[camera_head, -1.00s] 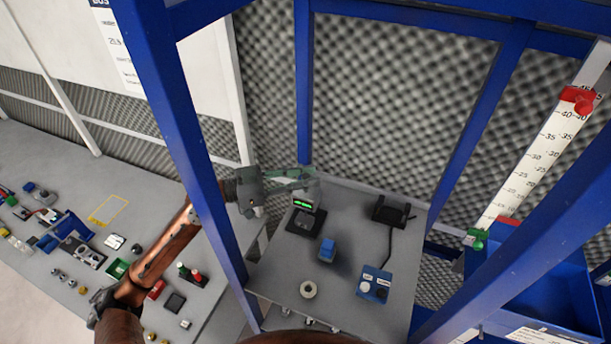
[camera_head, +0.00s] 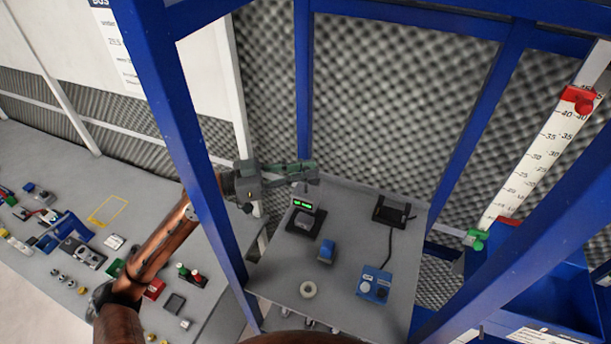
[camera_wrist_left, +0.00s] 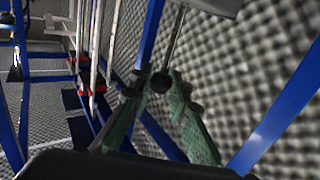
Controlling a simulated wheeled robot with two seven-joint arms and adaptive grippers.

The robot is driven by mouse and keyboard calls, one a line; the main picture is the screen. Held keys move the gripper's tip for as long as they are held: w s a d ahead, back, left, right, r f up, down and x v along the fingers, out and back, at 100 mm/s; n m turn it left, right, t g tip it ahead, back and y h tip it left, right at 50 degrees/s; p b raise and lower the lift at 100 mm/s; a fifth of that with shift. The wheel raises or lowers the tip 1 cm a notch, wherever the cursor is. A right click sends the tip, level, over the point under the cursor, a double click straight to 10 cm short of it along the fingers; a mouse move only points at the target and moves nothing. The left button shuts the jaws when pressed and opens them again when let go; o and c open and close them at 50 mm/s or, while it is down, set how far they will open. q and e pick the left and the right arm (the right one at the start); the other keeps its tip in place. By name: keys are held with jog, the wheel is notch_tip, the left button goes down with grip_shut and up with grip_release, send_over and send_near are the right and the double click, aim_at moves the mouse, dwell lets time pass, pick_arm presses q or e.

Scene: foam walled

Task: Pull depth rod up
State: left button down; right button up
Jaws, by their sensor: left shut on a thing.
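The depth rod (camera_wrist_left: 174,40) shows in the left wrist view as a thin metal rod. It runs down from a grey part at the top edge to a dark round knob (camera_wrist_left: 160,83). My left gripper (camera_wrist_left: 153,92) has its green fingers on both sides of this knob and is shut on it. In the head view, my left gripper (camera_head: 298,171) is above the back left of the small grey table, above a small green-lit display (camera_head: 303,204). The rod is too small and too covered by the fingers to make out well there. My right gripper is in neither view.
Blue frame posts (camera_head: 185,130) stand close around my left arm. A ruler (camera_head: 540,150) stands at the right.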

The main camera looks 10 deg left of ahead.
pick_arm(q)
jog(key=c, duration=1.8)
grip_release()
jog(key=shift+a, duration=0.1)
jog(key=shift+s+a, duration=0.1)
jog(key=shift+a, duration=0.2)
jog(key=v, duration=1.1)
jog(key=shift+s+r, duration=0.1)
